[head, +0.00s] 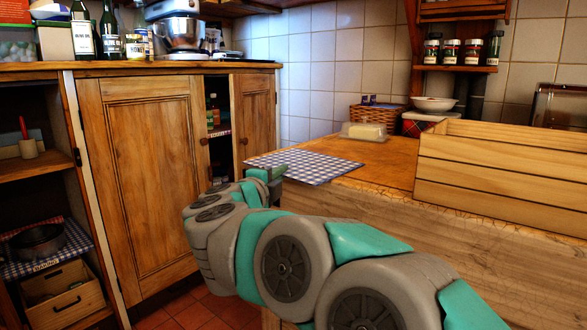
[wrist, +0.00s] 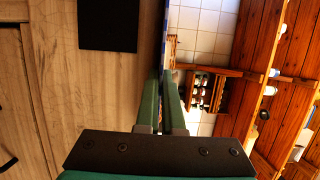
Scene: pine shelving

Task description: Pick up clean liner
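A blue-and-white checked cloth liner (head: 303,166) lies flat on the wooden counter, by its left edge. In the wrist view a thin blue strip (wrist: 165,35), seen edge-on, runs up from my fingertips and looks like its edge. My gripper (head: 270,177) is at the near-left edge of the cloth in the head view. In the wrist view my two green fingers (wrist: 161,80) are close together, with at most a narrow gap. I cannot tell whether the cloth is between them. Another checked cloth (head: 45,258) lies under a dark pan on the left shelf.
The counter top (head: 385,170) also holds a butter dish (head: 364,131), a wicker basket (head: 375,113), a white bowl (head: 434,103) and a slatted wooden crate (head: 500,172). A cabinet (head: 143,180) stands at left; one door is ajar.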

